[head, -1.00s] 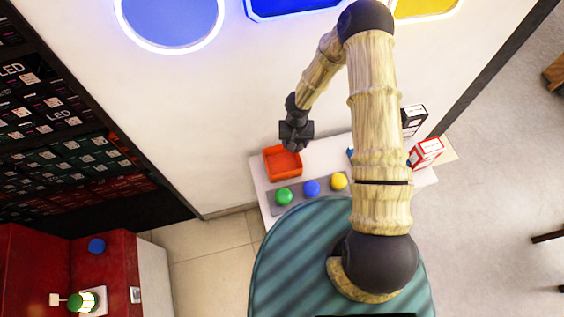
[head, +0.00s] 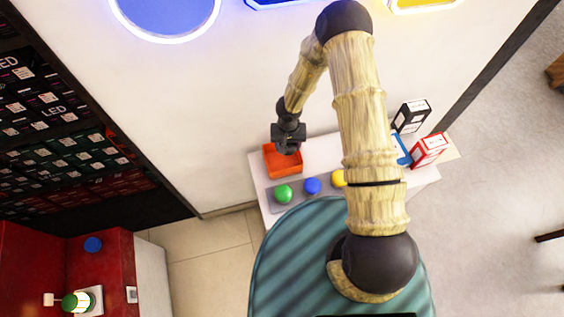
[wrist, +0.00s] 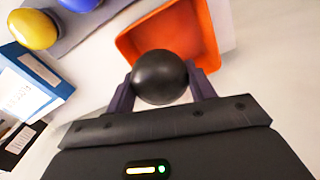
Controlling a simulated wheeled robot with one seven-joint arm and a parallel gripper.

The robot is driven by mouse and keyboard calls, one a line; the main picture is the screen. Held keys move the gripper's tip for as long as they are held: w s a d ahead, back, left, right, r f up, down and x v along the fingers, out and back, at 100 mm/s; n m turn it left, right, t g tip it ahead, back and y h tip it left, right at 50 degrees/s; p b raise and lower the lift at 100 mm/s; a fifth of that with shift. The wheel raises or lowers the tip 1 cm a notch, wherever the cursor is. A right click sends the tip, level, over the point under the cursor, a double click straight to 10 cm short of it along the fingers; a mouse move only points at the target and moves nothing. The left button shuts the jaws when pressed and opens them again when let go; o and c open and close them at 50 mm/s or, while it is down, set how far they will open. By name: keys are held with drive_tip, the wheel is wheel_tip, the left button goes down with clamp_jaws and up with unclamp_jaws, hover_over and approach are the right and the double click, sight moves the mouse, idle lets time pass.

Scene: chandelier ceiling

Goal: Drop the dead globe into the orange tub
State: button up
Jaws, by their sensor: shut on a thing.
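The dead globe (wrist: 159,77) is a dark, nearly black ball in the wrist view. My gripper (wrist: 160,84) is shut on it, one finger on each side. In the head view my gripper (head: 288,148) is over the orange tub (head: 270,170) and hides part of it; the globe cannot be made out there. In the wrist view the orange tub (wrist: 207,40) lies beyond the globe, and the globe overlaps its near edge. The globe appears to be above the tub's rim; the exact height is hard to tell.
Green (head: 283,194), blue (head: 312,186) and yellow (head: 338,178) globes sit on a grey strip in front of the tub. A blue box (wrist: 30,82), a black box (head: 411,116) and a red box (head: 429,149) stand right. A wall rises behind the white table (head: 262,187).

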drive_tip(key=shift+f+b, duration=1.55)
drive_tip(key=shift+f, duration=0.15)
drive_tip(key=o, duration=1.1)
drive_tip(key=shift+c, duration=0.2)
drive_tip(key=shift+r, duration=0.1)
wheel_tip(320, 180, up, 17)
drive_tip(key=p, duration=0.2)
drive_tip(key=shift+r, duration=0.15)
